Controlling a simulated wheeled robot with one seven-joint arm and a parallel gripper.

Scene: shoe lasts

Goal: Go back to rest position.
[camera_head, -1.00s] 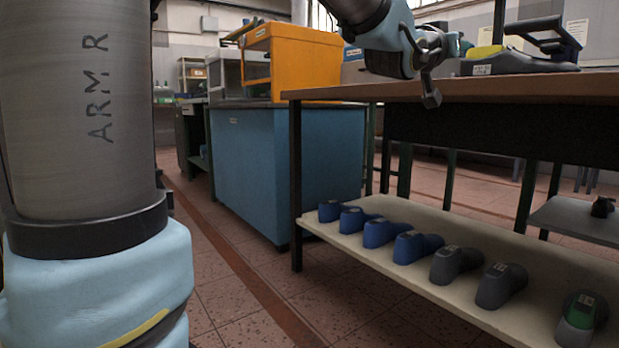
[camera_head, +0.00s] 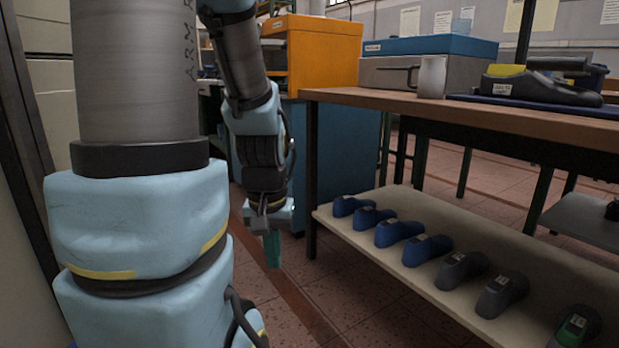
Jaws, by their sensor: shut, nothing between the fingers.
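My arm hangs folded down at the left of the view, close to my own body. My gripper (camera_head: 272,250) points down beside the left end of the workbench (camera_head: 480,122), apart from it and over the tiled floor. Its teal fingers look closed together, with nothing seen between them. Part of the wrist is seen edge-on.
The lower shelf (camera_head: 420,285) bears a row of blue shoe lasts (camera_head: 392,232), grey ones (camera_head: 460,268) and a green-topped one (camera_head: 574,328). An orange cabinet (camera_head: 325,52) is behind.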

